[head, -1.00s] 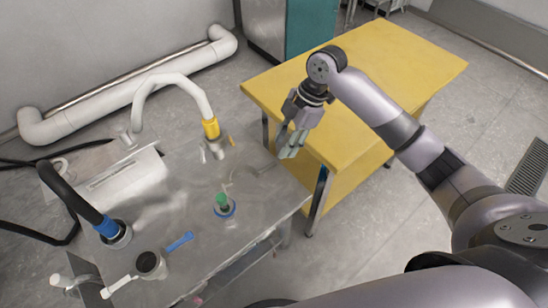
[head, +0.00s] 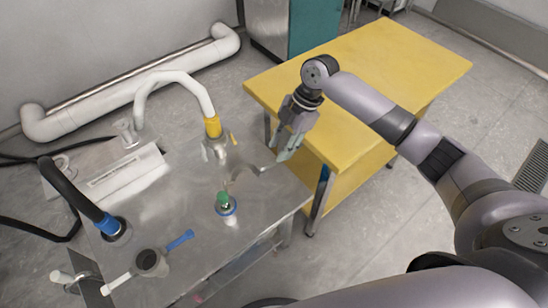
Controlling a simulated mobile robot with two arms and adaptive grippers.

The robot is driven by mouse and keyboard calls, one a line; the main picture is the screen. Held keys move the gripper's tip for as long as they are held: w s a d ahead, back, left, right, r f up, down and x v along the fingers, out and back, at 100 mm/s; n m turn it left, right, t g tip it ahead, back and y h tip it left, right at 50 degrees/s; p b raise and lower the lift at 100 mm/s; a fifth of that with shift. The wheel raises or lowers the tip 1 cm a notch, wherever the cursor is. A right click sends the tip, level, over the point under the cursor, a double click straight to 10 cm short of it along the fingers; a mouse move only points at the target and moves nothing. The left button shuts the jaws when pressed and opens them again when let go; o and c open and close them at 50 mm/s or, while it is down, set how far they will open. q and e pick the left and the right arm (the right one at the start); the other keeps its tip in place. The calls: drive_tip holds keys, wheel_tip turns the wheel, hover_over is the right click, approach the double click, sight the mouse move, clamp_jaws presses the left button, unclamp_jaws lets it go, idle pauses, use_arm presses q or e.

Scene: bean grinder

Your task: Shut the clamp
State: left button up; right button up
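I cannot clearly make out which part is the clamp. A pale hose with a yellow collar (head: 213,127) rises from a metal fitting (head: 217,150) on the steel table. A blurred, thin metal piece (head: 262,169) lies to its lower right, near the table's right edge. My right gripper (head: 281,150) points down beside that piece, at the gap between the steel and yellow tables. Its fingers look apart, with nothing seen between them. Whether it touches the metal piece cannot be told. My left gripper is not in view.
The steel table (head: 185,215) also bears a green-topped piece (head: 225,201), a dark-mouthed cup with a blue-tipped handle (head: 149,262) and a black hose with a blue collar (head: 107,224). The yellow table (head: 385,70) is bare behind my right arm.

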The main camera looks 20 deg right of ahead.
sight(272, 163)
drive_tip(key=x, duration=0.5)
drive_tip(key=shift+f, duration=0.2)
drive_tip(key=shift+c, duration=0.4)
clamp_jaws()
drive_tip(key=shift+r, duration=0.1)
